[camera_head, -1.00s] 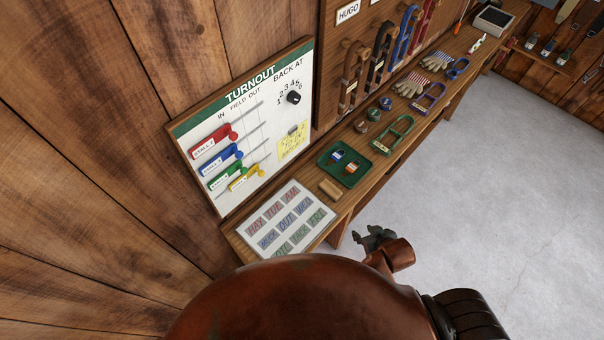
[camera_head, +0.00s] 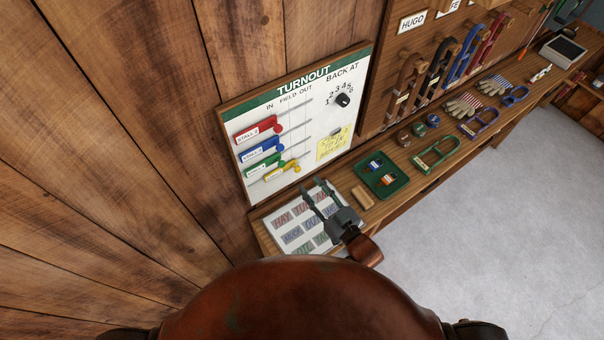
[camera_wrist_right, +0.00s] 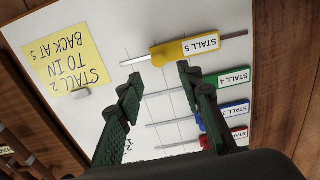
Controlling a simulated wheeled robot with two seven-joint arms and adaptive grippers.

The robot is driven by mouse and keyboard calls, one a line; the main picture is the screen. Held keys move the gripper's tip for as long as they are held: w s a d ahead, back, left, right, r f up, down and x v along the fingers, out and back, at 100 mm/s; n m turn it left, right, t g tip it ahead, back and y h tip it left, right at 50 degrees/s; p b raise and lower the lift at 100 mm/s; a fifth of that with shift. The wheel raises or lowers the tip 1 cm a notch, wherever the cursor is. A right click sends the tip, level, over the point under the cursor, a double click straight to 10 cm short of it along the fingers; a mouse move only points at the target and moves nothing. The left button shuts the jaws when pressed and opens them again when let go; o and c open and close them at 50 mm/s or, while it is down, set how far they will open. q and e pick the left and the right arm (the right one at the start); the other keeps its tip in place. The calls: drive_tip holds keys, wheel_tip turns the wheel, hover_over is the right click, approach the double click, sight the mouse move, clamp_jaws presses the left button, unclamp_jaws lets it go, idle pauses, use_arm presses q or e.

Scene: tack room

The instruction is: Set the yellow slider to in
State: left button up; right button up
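The yellow slider (camera_head: 283,172) labelled STALL 5 is the lowest on the white turnout board (camera_head: 305,155). Its knob sits farther right than the red, blue and green knobs above it. In the right wrist view the board appears upside down, with the yellow slider (camera_wrist_right: 186,49) on its metal rail beyond my fingertips. My right gripper (camera_head: 315,186) is open and empty, in front of the board's lower edge and above the word-tile panel. The right wrist view also shows its two dark fingers (camera_wrist_right: 158,80) apart, not visibly touching the slider. My left gripper is not in view.
The red slider (camera_head: 257,130), blue slider (camera_head: 261,151) and green slider (camera_head: 264,164) sit close above. A black dial (camera_head: 343,100) and yellow note (camera_head: 333,146) are to the right. The shelf holds a word panel (camera_head: 275,236), wooden block (camera_head: 362,197) and green tray (camera_head: 400,185).

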sight(299, 171)
drive_tip(key=x, duration=0.6)
drive_tip(key=shift+w, duration=0.1)
drive_tip(key=shift+c, duration=0.7)
clamp_jaws()
